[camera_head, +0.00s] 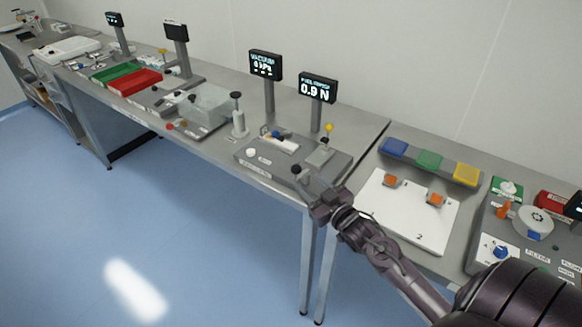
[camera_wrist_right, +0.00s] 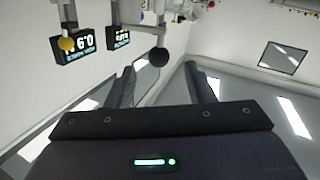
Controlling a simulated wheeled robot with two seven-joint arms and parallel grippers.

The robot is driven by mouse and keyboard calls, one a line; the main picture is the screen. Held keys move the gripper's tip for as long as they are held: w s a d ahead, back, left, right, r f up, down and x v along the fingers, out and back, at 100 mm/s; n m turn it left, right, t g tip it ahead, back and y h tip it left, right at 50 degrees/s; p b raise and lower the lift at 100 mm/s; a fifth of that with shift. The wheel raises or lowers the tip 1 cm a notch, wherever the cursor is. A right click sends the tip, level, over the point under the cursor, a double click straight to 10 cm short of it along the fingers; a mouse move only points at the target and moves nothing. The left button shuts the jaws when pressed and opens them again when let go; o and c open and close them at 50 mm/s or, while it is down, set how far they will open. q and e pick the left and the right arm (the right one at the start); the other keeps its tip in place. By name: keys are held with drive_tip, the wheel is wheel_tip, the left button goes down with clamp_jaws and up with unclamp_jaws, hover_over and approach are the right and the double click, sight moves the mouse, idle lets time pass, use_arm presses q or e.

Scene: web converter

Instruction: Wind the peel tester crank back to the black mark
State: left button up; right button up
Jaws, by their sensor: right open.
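The peel tester (camera_head: 240,154) is a grey box on the bench, with a display (camera_head: 317,88) reading 0.9 N. A black ball knob (camera_head: 296,169), apparently the crank handle, stands at its front right edge. My right gripper (camera_head: 308,182) is at that edge, close to the knob, with its arm coming from the lower right. In the wrist view the black knob (camera_wrist_right: 158,57) appears between the directions of the two open fingers (camera_wrist_right: 160,82), seemingly at or just beyond their tips. I see no grip on it. The black mark cannot be made out. My left gripper is not in view.
A yellow-ball lever (camera_head: 328,127) rises behind the knob. A second display (camera_head: 265,65) stands to the left. The floor in front is clear.

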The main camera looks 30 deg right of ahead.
sight(299, 172)
drive_tip(key=shift+w+d+r, duration=0.15)
drive_tip(key=shift+w+r, duration=0.1)
drive_tip(key=shift+r, duration=0.15)
drive_tip(key=shift+w, duration=0.35)
drive_tip(key=w+p, duration=0.1)
drive_tip(key=w, duration=0.2)
drive_tip(key=w+p, duration=0.1)
drive_tip(key=w, duration=0.2)
drive_tip(key=shift+w+a, duration=0.2)
drive_tip(key=shift+w, duration=0.2)
drive_tip(key=shift+f, duration=0.1)
drive_tip(key=c, duration=0.9)
